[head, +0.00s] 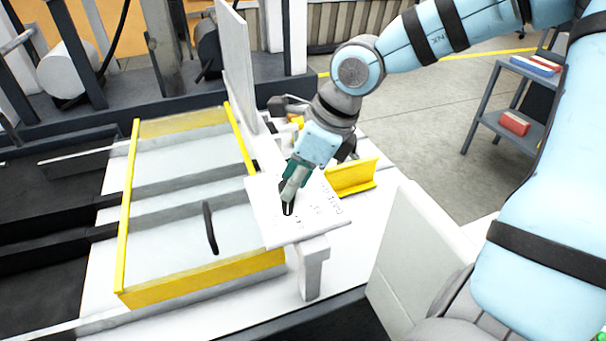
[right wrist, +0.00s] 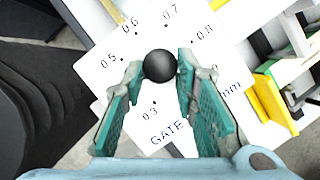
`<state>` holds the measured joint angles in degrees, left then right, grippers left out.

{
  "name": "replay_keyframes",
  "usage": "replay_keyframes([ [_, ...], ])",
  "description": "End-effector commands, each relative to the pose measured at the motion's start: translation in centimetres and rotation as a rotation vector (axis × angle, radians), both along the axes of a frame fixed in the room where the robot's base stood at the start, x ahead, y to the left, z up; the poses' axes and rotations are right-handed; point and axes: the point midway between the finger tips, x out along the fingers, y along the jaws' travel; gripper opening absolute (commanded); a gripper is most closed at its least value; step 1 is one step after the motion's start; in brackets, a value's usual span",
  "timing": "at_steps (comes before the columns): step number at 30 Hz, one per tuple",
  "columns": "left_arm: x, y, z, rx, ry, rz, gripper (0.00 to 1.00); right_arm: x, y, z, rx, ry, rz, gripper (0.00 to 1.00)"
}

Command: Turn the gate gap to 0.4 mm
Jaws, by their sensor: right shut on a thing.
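The white gate gap dial plate (head: 266,222) stands on a post at the front of the machine. In the right wrist view the plate (right wrist: 186,28) carries the word GATE, mm, and dots marked 0.3, 0.5, 0.6, 0.7 and 0.8, with part of a 9 by the right finger. The 0.4 mark is not visible, and my left-hand finger covers the stretch between 0.3 and 0.5. A round black knob (right wrist: 159,65) sits between the fingers of my right gripper (head: 288,207), which is shut on it. No pointer shows on the knob. My left gripper is not in view.
A yellow-framed clear guard (head: 200,281) with a dark handle lies left of the dial. A tall white panel (head: 236,70) rises behind it. A yellow bracket (head: 352,178) is close to the right of the plate. A grey shelf cart (head: 510,130) stands farther right on open floor.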

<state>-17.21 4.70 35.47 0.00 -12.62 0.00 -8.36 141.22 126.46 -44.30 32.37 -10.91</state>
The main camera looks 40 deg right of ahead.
Motion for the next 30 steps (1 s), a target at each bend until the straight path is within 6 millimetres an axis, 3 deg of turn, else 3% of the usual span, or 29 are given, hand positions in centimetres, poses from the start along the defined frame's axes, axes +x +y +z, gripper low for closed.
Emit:
replay_keyframes([
  [18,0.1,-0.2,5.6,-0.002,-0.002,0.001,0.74,-0.1,0.0,0.1,0.003,0.014,0.412,0.00],
  [30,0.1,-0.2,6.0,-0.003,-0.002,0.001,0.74,-0.1,-0.1,-0.3,0.004,0.014,0.612,0.00],
])
